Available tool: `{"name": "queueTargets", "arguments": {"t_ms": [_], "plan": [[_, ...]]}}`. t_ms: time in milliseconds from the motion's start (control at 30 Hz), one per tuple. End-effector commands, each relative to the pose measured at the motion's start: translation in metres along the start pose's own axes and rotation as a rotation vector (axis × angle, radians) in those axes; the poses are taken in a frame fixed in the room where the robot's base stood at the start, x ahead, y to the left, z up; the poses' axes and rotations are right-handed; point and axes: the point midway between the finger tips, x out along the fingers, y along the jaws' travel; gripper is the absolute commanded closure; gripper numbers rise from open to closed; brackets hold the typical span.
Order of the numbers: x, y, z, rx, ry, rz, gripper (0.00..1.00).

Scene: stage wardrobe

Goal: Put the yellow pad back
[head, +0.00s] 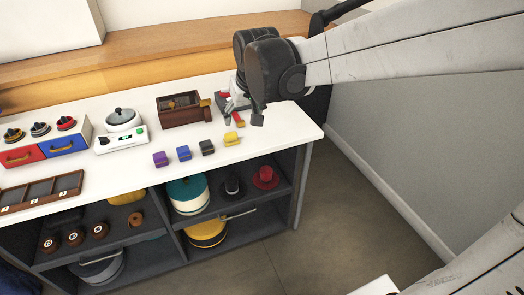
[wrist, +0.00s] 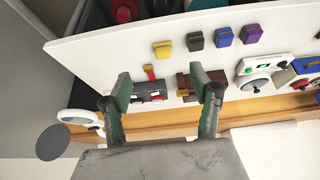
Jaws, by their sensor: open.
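The yellow pad (head: 232,139) is a small block standing on the white counter, at the right end of a row of similar pads in the head view. In the wrist view the yellow pad (wrist: 162,50) shows at the other end of the row. My gripper (head: 257,120) is above the counter's right part, to the right of the yellow pad and apart from it. In the wrist view the two fingers of my gripper (wrist: 168,92) are spread with nothing held between them. No empty holder for the pad can be made out clearly.
Beside the yellow pad stand the dark pad (head: 206,147), blue pad (head: 183,152) and purple pad (head: 160,159). Behind are a brown wooden box (head: 182,118) and a red-handled grey device (wrist: 150,92). A white scale (head: 121,139) stands left. Shelves below hold hats.

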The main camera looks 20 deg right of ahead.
Motion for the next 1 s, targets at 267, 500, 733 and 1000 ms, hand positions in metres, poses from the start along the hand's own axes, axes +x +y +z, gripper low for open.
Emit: {"name": "queueTargets", "arguments": {"t_ms": [267, 500, 733, 1000], "plan": [[-0.053, 0.000, 0.065, -0.001, 0.050, -0.001, 0.42], [-0.081, 0.001, 0.124, -0.002, 0.094, -0.001, 0.42], [-0.091, 0.001, 0.175, -0.003, 0.132, -0.001, 0.42], [-0.092, 0.001, 0.200, -0.003, 0.150, -0.001, 0.42]]}}
